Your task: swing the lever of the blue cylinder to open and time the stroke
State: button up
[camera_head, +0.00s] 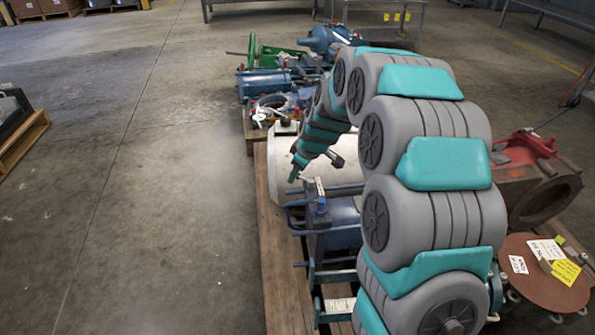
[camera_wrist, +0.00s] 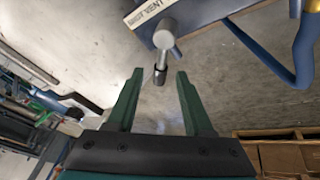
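A blue cylinder (camera_head: 338,222) with blue rods lies on the near pallet, partly hidden behind my arm. In the wrist view, part of a blue body (camera_wrist: 222,8) at the top bears a white label (camera_wrist: 151,8) that seems to read "SHUT VENT". Below the label is a small lever (camera_wrist: 164,40) with a round grey hub and a black tip. My gripper (camera_wrist: 160,71) is open, its two green fingers apart. The lever's black tip shows between the fingertips, but I cannot tell whether they touch. In the head view my gripper (camera_head: 295,170) is just above and left of the cylinder.
A white drum-like part (camera_head: 283,160) lies beside my gripper. Another blue cylinder (camera_head: 263,84) and a green wheel frame (camera_head: 270,55) stand farther back. A rusty red housing (camera_head: 540,185) is at right. A blue curved bar (camera_wrist: 303,50) is right of the lever. Open floor (camera_head: 130,190) lies left.

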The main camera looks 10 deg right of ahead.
grip_shut()
dwell(1.2)
